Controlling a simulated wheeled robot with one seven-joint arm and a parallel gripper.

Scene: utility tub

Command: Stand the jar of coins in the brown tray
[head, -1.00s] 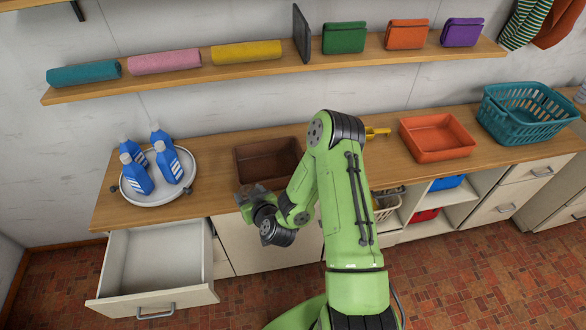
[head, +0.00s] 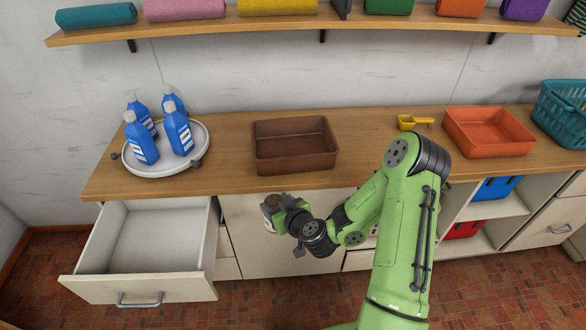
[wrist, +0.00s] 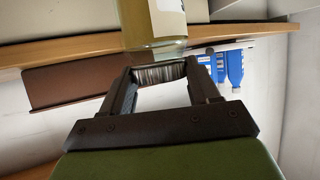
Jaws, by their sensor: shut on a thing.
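The brown tray (head: 295,163) sits on the wooden counter near its front edge, right of the bottles, and looks empty. It also shows in the wrist view (wrist: 75,85). The jar of coins (head: 269,215) has a brown top and a pale label. My gripper (head: 283,208) is shut on it, in front of the counter and just below the tray in the picture. In the wrist view the jar (wrist: 158,40) stands out beyond the two fingers (wrist: 160,78). Its far end is cut off there, and its coins cannot be made out.
A round white tray (head: 200,160) with several blue bottles (head: 145,148) stands left. An open drawer (head: 150,250) juts out below. Right are a yellow scoop (head: 410,122), an orange tray (head: 490,135) and a teal basket (head: 565,115). A loaded shelf (head: 220,27) runs above.

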